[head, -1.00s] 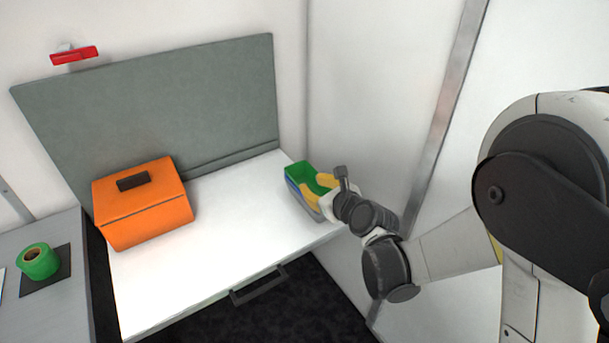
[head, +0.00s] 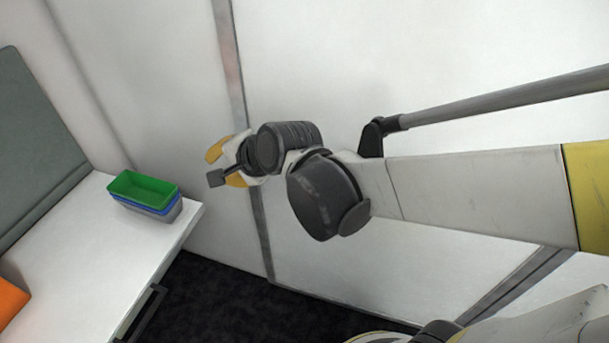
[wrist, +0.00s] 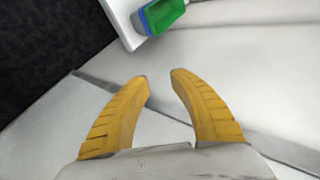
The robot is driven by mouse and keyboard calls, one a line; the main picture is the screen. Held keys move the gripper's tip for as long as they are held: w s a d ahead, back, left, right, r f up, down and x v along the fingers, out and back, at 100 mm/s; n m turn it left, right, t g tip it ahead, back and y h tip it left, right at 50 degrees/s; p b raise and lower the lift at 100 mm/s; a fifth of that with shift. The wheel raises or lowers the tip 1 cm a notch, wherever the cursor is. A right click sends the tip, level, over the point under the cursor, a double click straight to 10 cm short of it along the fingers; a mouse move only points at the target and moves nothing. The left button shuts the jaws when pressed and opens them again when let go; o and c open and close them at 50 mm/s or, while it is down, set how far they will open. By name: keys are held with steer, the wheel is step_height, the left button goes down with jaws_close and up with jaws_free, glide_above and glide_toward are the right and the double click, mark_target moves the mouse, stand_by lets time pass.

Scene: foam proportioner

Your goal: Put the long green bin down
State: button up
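The long green bin (head: 143,187) sits on top of a blue bin (head: 140,204), with a grey bin (head: 170,212) under that, at the right end of the white worktop. The stack also shows at the top of the wrist view, with the green bin (wrist: 164,13) uppermost. My gripper (head: 224,166) is to the right of the stack in the head view, clear of it. In the wrist view its two yellow fingers (wrist: 160,76) are apart with nothing between them.
The white worktop (head: 85,245) has bare surface left of the stack, and a dark handle (head: 147,312) on its front edge. Part of an orange box (head: 10,300) shows at the far left. A white wall with a metal strip (head: 238,90) stands behind my gripper.

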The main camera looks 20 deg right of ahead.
steer(key=s+d+n+g+h, duration=0.2)
steer(key=s+d+n+h, duration=0.2)
steer(key=s+d+n, duration=0.7)
steer(key=s+d, duration=0.4)
steer(key=shift+s+d+f+n+h, duration=0.2)
steer(key=shift+d+f+n+h, duration=0.1)
steer(key=shift+h, duration=0.1)
